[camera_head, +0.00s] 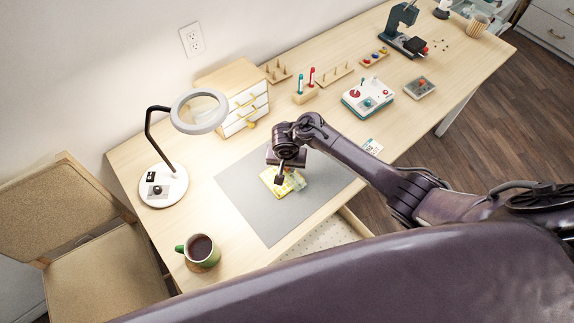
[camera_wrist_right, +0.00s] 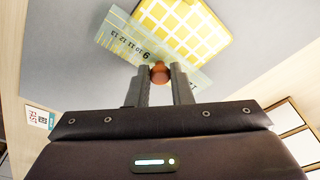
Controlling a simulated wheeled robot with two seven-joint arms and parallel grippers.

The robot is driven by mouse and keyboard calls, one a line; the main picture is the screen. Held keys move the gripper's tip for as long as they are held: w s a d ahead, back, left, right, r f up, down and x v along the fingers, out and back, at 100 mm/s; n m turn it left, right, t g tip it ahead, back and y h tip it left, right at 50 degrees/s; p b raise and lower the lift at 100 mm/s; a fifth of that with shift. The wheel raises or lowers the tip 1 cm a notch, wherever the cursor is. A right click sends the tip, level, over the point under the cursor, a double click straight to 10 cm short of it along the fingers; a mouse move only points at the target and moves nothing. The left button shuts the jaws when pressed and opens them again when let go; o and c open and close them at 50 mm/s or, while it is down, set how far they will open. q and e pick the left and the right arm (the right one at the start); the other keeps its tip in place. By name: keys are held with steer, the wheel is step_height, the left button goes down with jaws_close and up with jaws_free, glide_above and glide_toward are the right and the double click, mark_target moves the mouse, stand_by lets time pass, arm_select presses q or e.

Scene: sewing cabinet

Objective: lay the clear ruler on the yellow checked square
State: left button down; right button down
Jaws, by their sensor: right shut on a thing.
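The yellow checked square (camera_head: 268,175) lies on the grey mat; its yellow and white grid shows in the right wrist view (camera_wrist_right: 190,32). The clear ruler (camera_wrist_right: 128,42), pale green with printed numbers, runs slantwise across one edge of the square, partly over it and partly beyond it. An orange-brown knob (camera_wrist_right: 158,73) stands at the ruler's middle. My right gripper (camera_head: 279,181) points down over the square, its fingertips in the wrist view (camera_wrist_right: 159,76) closed on this knob. I cannot tell whether the ruler touches the square. My left gripper is out of view.
The grey mat (camera_head: 245,204) is otherwise clear. A green mug (camera_head: 200,250) stands at the front left and a magnifier lamp (camera_head: 162,186) at the left. A small drawer box (camera_head: 240,95) and a thread stand (camera_head: 304,92) are behind. An open drawer (camera_head: 328,235) juts out in front.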

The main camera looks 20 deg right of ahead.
steer(key=shift+f, duration=0.65)
stand_by(0.8)
steer(key=c, duration=1.2)
jaws_free()
steer(key=r, duration=0.2)
steer(key=r+p, duration=0.1)
steer(key=r, duration=0.1)
steer(key=s+r, duration=0.1)
steer(key=r, duration=0.1)
steer(key=shift+a+r, duration=0.35)
steer(key=shift+r, duration=0.05)
steer(key=shift+d+r, duration=0.1)
steer(key=shift+r, duration=0.35)
steer(key=shift+s, duration=0.1)
